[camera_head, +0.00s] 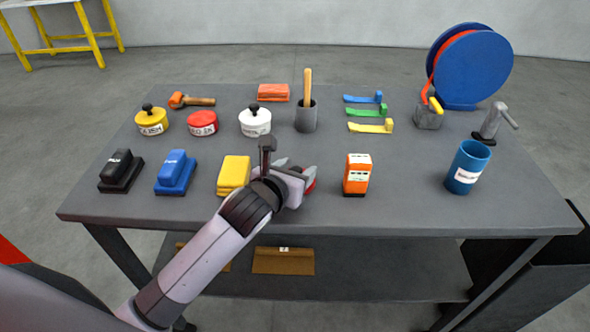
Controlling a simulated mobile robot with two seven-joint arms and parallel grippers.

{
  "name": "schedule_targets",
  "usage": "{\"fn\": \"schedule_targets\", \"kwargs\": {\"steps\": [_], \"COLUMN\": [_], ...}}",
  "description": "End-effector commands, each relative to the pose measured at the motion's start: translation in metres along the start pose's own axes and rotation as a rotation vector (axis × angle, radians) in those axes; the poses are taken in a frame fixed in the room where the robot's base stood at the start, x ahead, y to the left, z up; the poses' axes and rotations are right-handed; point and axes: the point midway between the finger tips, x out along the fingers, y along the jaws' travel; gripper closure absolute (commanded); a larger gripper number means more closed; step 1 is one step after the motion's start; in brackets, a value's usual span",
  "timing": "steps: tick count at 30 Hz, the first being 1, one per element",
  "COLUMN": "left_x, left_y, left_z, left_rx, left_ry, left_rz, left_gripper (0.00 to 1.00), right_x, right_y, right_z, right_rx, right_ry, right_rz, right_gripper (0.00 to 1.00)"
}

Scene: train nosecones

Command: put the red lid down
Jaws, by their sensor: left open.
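My left gripper (299,172) is low over the front middle of the grey table (400,212). It is open. A red piece that looks like the red lid (310,183) shows at its right side, mostly hidden by the gripper. I cannot tell whether the lid touches the fingers or rests on the table. The red pot (202,123) stands further back on the left, with no black knob on top, unlike the yellow pot (151,121) and the white pot (255,121). My right gripper is not in view.
A yellow block (234,175) stands just left of my left gripper, and an orange box (357,175) stands to its right. A grey cup (306,117) with a wooden handle is behind. A blue cup (467,168) stands at the right. The table is clear between the orange box and blue cup.

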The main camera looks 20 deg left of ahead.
Motion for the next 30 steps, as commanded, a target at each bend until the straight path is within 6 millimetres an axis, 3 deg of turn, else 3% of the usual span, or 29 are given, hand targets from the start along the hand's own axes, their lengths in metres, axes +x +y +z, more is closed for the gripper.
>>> {"fn": "schedule_targets", "kwargs": {"steps": [8, 21, 30], "left_x": [-0.015, -0.089, -0.118], "left_y": [0.0, 0.0, 0.0], "left_z": [0.003, 0.003, 0.003], "left_rx": [0.002, 0.003, 0.001], "left_ry": [0.0, 0.0, 0.001], "left_rz": [0.0, 0.0, 0.0], "left_gripper": [0.46, 0.46, 0.46], "right_x": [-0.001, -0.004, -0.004], "right_y": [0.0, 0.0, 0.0], "right_z": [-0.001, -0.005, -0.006], "right_rx": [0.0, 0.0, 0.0], "right_ry": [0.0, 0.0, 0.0], "right_rz": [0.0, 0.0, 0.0], "right_gripper": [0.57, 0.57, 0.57]}}
